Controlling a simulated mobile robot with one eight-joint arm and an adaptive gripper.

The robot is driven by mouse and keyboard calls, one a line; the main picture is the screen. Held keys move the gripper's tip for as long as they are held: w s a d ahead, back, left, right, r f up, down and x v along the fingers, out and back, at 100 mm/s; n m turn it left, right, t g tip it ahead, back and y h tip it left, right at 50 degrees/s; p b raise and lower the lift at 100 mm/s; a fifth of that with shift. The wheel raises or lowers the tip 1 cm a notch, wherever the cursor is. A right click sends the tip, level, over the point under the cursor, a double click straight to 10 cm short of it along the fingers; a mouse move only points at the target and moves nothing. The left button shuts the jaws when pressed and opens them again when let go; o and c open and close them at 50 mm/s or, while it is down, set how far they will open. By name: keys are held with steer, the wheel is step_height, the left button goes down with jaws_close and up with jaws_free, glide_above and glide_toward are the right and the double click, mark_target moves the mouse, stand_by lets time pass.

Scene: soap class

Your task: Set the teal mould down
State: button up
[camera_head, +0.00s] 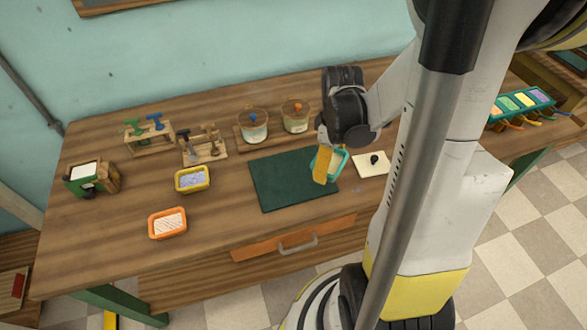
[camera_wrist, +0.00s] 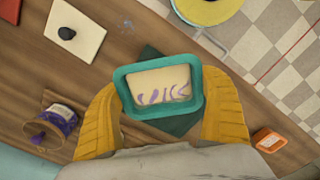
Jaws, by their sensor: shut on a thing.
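The teal mould (camera_wrist: 160,114) is a rounded rectangular tray holding a cream block with purple swirls. My gripper (camera_wrist: 163,108) is shut on it, with one yellow finger against each short side in the wrist view. In the head view the mould (camera_head: 340,163) shows partly behind my gripper (camera_head: 323,163), over the right end of the dark green mat (camera_head: 275,190). I cannot tell whether its underside touches the mat or is held above it.
A white board with a black knob (camera_head: 366,168) lies right of the mat. A yellow mould (camera_head: 192,180) and an orange mould (camera_head: 167,223) stand to its left. Two pots (camera_head: 253,126) (camera_head: 295,115) stand behind. The mat's left part is clear.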

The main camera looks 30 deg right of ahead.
steer(key=shift+w+a+f, duration=0.1)
steer(key=shift+w+f, duration=0.05)
steer(key=b, duration=0.4)
glide_above(292, 175)
step_height(292, 175, down, 7)
steer(key=shift+r, duration=0.15)
steer(key=shift+f+b, duration=1.1)
steer(key=shift+f, duration=0.8)
steer(key=shift+f, duration=0.2)
steer(key=o, duration=1.1)
steer(key=shift+o, duration=0.5)
